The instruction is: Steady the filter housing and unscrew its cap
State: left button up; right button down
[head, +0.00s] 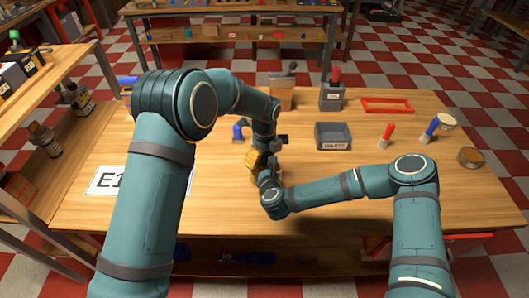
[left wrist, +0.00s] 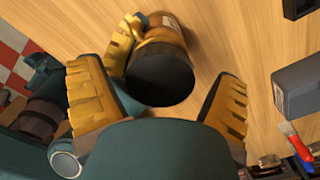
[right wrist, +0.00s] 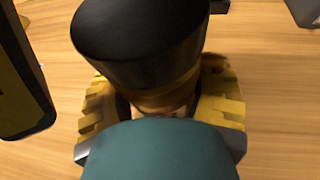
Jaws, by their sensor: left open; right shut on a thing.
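The filter housing has a black cap (left wrist: 160,75) on a brown body (left wrist: 168,32) in the left wrist view. In the right wrist view the cap (right wrist: 138,40) is on top and the body (right wrist: 165,98) is between yellow fingers. My right gripper (right wrist: 162,95) is shut on the body, below the cap. My left gripper (left wrist: 158,90) is open, its fingers on either side of the cap with gaps; I cannot tell the height between them. In the head view my left gripper (head: 256,157) hides most of the housing, and the grippers are close together.
A grey bin (head: 333,143) stands right of the grippers. Behind are a wooden block (head: 281,98), a grey holder (head: 331,101) and a red tray (head: 387,112). Red-handled (head: 386,134) and blue-handled (head: 431,128) tools are at right.

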pick_arm(q)
jog(key=c, duration=1.3)
jog(key=shift+n, duration=1.7)
jog(key=o, duration=1.3)
